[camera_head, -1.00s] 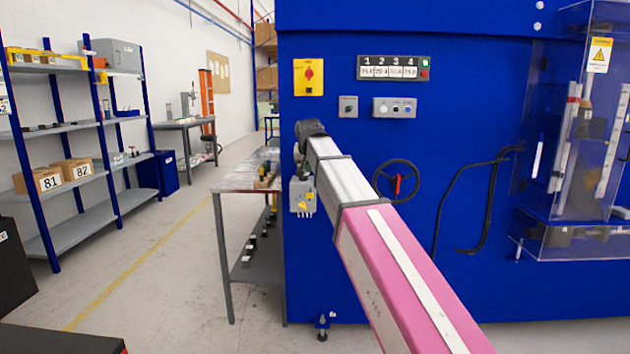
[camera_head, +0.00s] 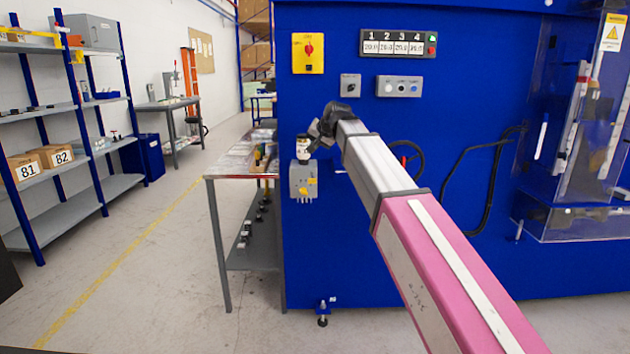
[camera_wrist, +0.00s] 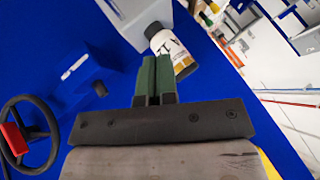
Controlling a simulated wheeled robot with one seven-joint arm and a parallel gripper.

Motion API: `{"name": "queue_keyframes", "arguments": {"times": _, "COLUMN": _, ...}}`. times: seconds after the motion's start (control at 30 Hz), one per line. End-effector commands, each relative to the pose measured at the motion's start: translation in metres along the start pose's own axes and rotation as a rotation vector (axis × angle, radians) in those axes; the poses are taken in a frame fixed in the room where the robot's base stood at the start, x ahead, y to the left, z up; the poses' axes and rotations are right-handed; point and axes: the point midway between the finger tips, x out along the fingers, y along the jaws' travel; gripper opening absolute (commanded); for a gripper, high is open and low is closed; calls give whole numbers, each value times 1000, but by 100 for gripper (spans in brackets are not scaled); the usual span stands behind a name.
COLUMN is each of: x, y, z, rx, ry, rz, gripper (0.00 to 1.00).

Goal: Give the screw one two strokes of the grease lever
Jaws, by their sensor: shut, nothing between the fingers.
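A small grey grease box (camera_head: 303,182) is on the left end of the blue machine (camera_head: 345,240), with a yellow part on its front. I cannot tell whether that part is the lever. A labelled pale bottle (camera_head: 303,149) stands on top of the box. In the wrist view, the grey box (camera_wrist: 128,15) and the labelled bottle (camera_wrist: 166,42) show just beyond the fingertips. My gripper (camera_wrist: 154,62) is shut and empty, its green fingers together. In the head view, my gripper (camera_head: 318,137) is small beside the bottle; whether it touches is unclear.
A black handwheel (camera_head: 404,157) is on the machine face, partly behind my arm. A metal table (camera_head: 228,168) stands left of the grease box. A clear guard (camera_head: 585,120) and a black hose (camera_head: 490,185) are at right. The aisle floor at left is clear.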

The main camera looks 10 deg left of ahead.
Motion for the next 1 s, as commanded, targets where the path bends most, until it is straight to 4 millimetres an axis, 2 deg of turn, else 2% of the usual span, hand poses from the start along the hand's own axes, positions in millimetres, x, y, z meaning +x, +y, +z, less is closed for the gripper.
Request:
{"name": "queue_keyframes", "arguments": {"times": 0.27, "x": 15, "y": 12, "z": 12, "rx": 0, "ry": 0, "rz": 1, "gripper": 0}}
{"name": "queue_keyframes", "arguments": {"times": 0.7, "x": 51, "y": 38, "z": 38, "rx": 0, "ry": 0, "rz": 1, "gripper": 0}}
{"name": "queue_keyframes", "arguments": {"times": 1.0, "x": 61, "y": 45, "z": 44, "rx": 0, "ry": 0, "rz": 1, "gripper": 0}}
